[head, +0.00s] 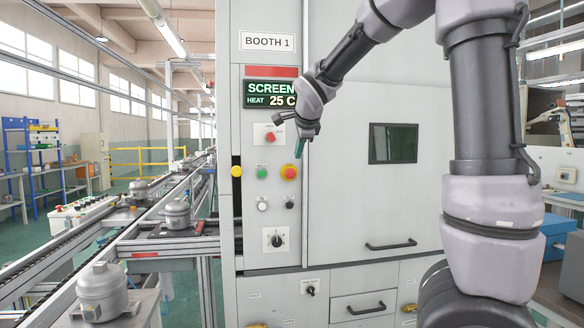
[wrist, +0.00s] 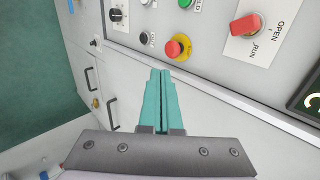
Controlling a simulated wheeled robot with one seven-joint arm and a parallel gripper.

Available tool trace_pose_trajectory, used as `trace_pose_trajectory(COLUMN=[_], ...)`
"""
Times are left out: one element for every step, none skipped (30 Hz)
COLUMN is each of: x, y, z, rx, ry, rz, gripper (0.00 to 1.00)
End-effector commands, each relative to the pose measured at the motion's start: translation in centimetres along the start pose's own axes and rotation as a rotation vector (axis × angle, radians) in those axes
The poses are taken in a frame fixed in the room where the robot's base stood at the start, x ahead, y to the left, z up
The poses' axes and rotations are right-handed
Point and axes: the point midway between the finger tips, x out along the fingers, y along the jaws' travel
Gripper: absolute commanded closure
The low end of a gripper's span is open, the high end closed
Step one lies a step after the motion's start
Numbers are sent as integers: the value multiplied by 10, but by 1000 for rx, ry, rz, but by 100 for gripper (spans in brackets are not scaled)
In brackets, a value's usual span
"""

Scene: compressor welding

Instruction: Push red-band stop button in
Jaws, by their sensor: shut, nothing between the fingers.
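The stop button (head: 289,172) is a red mushroom head on a yellow collar, on the grey control panel of the cabinet marked BOOTH 1. A red band (head: 271,71) runs across the panel above the display. My gripper (head: 298,153) is shut and empty, its teal fingers pointing down just above and right of the button in the head view. In the wrist view the red button (wrist: 174,48) and its yellow collar stand just beyond the shut fingertips (wrist: 160,72). The fingers look apart from the button; the exact gap is hard to tell.
A red rotary switch (head: 270,137) sits above the button; in the wrist view its plate reads OPEN and RUN. A green button (head: 261,172), a white button (head: 262,204), a black button (head: 290,202) and a black knob (head: 276,240) are nearby. A conveyor (head: 140,232) runs along the left.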

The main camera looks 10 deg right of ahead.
Motion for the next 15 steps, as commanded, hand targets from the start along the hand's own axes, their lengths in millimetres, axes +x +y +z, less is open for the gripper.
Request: trace_pose_trajectory(x=[8,14,21,26,32,40,46,52,60,66,70,76,80,85,92], y=[1,1,1,1,0,0,0,0,1,1,0,0,0,0,0], z=[0,0,-1,-1,-2,-2,-2,-2,-3,-3,-3,-3,-3,-3,-4], rx=[-1,-2,0,0,1,0,2,0,2,3,2,2,2,2,4], ry=[4,5,6,6,7,8,8,7,8,8,7,7,6,6,7], rz=[2,2,2,2,2,2,1,1,2,2,1,1,0,0,1], gripper=[100,100,100,100,100,100,100,100,100,100,100,100,100,100,100])
